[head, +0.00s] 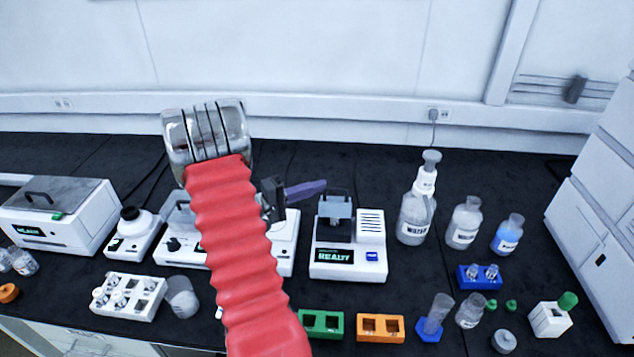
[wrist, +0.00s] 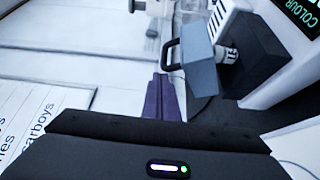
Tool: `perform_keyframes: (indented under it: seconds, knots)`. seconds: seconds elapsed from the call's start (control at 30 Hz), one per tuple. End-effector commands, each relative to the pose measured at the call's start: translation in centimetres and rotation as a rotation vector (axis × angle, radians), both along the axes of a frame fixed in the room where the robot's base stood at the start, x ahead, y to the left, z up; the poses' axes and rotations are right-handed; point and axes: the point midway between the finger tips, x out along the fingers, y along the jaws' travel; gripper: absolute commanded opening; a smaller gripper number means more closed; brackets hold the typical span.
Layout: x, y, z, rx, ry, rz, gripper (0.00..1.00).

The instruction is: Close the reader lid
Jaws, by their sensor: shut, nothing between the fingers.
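The reader (head: 347,268) is a white bench unit with a lit display and a black well block (head: 336,231). Its grey-blue lid (head: 335,207) stands raised over the back of the well, with a dark loop handle. The lid also shows in the wrist view (wrist: 197,58), right of the fingers, its handle facing left; part of the reader's display (wrist: 300,14) is at top right. My gripper (head: 322,185) is shut and empty, its purple fingers just left of and above the lid. In the wrist view the fingers (wrist: 162,82) are together, apart from the lid.
A water bottle (head: 415,222) stands close right of the reader. Green (head: 321,324) and orange (head: 380,328) racks lie in front of it. My red arm hides part of the white device (head: 285,245) to the left. The wall (head: 330,60) runs behind the black bench.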

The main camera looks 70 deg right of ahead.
Motion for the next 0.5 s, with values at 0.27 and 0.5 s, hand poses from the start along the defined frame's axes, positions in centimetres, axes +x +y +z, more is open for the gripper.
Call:
perform_keyframes:
  seconds: [0.27,0.5]
  knots:
    - [-0.4,2.6,-1.1,0.001,0.001,0.004,0.0]
    - [-0.6,4.2,-2.1,0.003,0.001,0.005,0.0]
